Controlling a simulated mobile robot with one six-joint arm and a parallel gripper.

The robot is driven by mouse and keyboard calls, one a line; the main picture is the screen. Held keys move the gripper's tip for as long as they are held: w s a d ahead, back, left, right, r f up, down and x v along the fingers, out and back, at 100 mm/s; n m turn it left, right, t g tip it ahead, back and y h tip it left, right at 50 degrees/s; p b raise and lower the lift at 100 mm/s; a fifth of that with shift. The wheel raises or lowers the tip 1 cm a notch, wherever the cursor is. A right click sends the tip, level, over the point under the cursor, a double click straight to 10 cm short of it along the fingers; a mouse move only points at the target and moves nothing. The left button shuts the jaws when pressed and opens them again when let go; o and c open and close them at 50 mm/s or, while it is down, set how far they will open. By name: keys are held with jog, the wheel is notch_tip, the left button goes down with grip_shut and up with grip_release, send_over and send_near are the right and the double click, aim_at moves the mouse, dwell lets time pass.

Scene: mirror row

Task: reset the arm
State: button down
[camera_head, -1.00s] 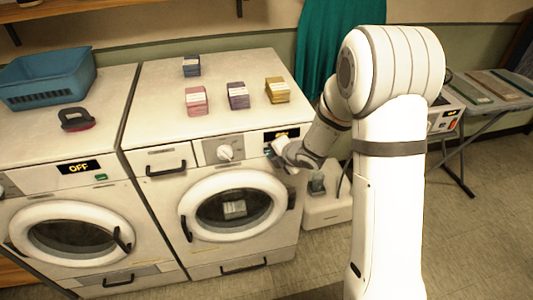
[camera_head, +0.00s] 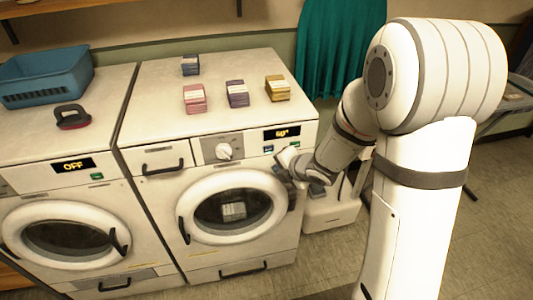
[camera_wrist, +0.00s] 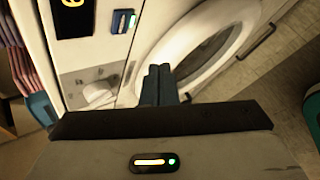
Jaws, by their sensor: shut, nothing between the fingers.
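My gripper (camera_head: 282,163) is in front of the right washing machine (camera_head: 218,108), near the right side of its round door (camera_head: 232,208). In the wrist view the fingers (camera_wrist: 159,84) are together with nothing between them, and the door's white ring lies just beyond them. I cannot tell whether the fingertips touch the machine. The right machine's display (camera_head: 282,133) reads 60°, with a dial to its left and small blue and green buttons below it. The door is closed, with a light block-shaped item (camera_head: 233,210) visible behind the glass.
Several small coloured boxes (camera_head: 237,94) stand on the right machine. The left machine (camera_head: 60,170) shows OFF and carries a blue basket (camera_head: 45,74) and a dark red-edged handled object (camera_head: 73,116). A teal cloth (camera_head: 340,45) hangs behind my arm. Open floor lies in front at right.

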jog(key=shift+s, duration=0.1)
dwell(0.3)
jog(key=s+d+r+m+h, duration=0.2)
jog(key=d+r+m+h, duration=0.15)
jog(key=d+m, duration=0.3)
jog(key=s+d+r+m+h, duration=0.3)
jog(key=d+r+m, duration=0.2)
jog(key=d+m, duration=0.15)
jog(key=s+r+m+g, duration=0.2)
jog(key=s+m, duration=0.5)
jog(key=s, duration=0.2)
jog(key=s+d+r+m+g, duration=0.1)
jog(key=s+r+m+g, duration=0.1)
jog(key=s+m, duration=0.6)
jog(key=shift+s+r+g, duration=0.3)
jog(key=shift+s+r, duration=0.25)
jog(key=shift+s, duration=0.15)
